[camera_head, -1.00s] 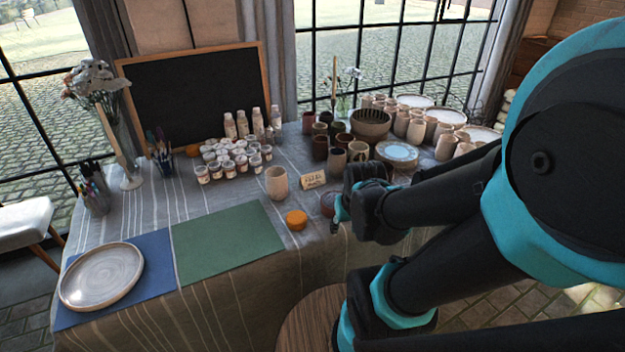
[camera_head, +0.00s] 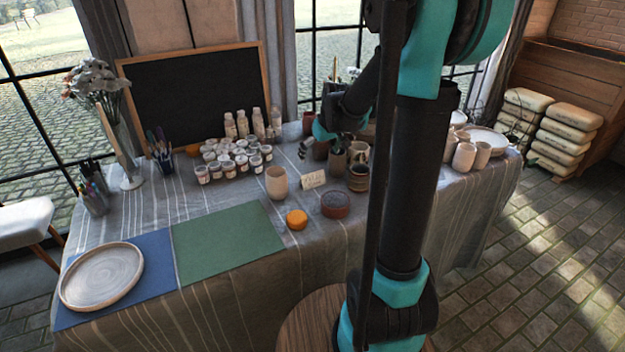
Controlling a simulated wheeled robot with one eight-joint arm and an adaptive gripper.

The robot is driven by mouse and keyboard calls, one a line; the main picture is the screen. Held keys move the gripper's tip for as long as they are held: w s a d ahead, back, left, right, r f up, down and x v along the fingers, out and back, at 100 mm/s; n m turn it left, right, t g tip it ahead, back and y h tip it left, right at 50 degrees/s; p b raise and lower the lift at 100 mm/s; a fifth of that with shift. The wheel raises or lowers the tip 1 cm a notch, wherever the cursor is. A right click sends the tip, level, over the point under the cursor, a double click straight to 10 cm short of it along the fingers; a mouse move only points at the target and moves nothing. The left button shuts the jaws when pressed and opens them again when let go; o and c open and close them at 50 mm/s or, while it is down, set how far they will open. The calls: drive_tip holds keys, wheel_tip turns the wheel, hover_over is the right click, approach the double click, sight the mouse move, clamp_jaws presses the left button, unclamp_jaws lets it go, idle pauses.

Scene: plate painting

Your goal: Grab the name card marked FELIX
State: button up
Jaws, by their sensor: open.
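A small cream name card (camera_head: 313,180) stands on the cloth-covered table, right of a beige cup (camera_head: 276,183). Its lettering is too small to read for sure. My gripper (camera_head: 309,149) is above and behind the card, near the dark cups, and apart from the card. It looks open and empty, with its dark fingers pointing down to the left. My arm hides much of the table's right part.
An orange sponge (camera_head: 297,219) and a red-brown round dish (camera_head: 336,205) lie in front of the card. Dark cups (camera_head: 337,163) stand right of it. Paint jars (camera_head: 228,168) stand to the left. The green mat (camera_head: 225,240) is bare; a plate (camera_head: 101,275) lies on the blue mat.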

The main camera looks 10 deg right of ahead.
sight(312, 175)
drive_tip(key=x, duration=0.9)
drive_tip(key=f, duration=0.1)
drive_tip(key=w+f, duration=0.2)
drive_tip(key=shift+w+a+f, duration=0.1)
drive_tip(key=shift+w+a, duration=0.1)
drive_tip(key=shift+a, duration=0.05)
drive_tip(key=shift+w+a+f, duration=0.1)
drive_tip(key=shift+w+f, duration=0.15)
drive_tip(key=shift+f, duration=0.4)
drive_tip(key=c, duration=0.7)
